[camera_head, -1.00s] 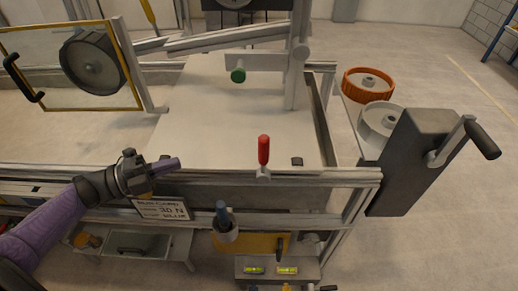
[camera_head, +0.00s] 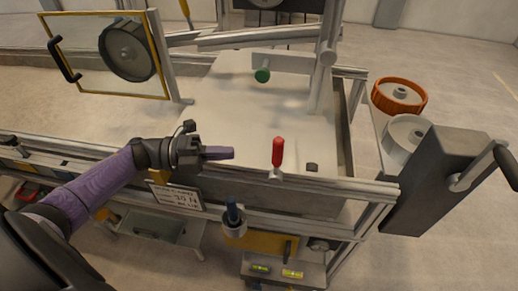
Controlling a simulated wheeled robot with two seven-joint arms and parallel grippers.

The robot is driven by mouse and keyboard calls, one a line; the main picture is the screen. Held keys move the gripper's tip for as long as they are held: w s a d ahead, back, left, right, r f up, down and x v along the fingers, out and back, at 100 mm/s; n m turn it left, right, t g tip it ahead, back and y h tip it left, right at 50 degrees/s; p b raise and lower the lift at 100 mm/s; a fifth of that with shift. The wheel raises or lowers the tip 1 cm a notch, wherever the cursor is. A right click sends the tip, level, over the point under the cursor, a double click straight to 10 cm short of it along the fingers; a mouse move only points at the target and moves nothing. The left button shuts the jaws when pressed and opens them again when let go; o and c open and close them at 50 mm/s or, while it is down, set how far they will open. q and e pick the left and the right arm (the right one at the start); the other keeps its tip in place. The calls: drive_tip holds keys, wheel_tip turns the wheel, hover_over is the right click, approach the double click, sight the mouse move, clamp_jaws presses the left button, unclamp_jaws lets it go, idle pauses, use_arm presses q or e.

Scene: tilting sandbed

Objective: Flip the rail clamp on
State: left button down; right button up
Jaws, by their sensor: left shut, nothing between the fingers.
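The rail clamp, by its look, is the small lever with a red handle (camera_head: 278,151) on the front aluminium rail (camera_head: 330,185). The handle stands nearly upright on a light metal base. My left gripper (camera_head: 232,153) reaches in from the left above the front rail. It is shut and empty, its fingers pointing right toward the red handle, with a gap between them. My right gripper is not in view.
A green knob (camera_head: 262,75) sits on a bar above the pale sandbed (camera_head: 240,110). A grey crank box (camera_head: 435,180) stands at the right beside an orange wheel (camera_head: 400,95). A framed panel (camera_head: 105,55) is at upper left. A cup with a blue-handled tool (camera_head: 234,222) hangs below the rail.

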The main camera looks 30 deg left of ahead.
sight(277, 161)
use_arm(q)
drive_tip(key=x, duration=0.7)
drive_tip(key=shift+w+d, duration=0.1)
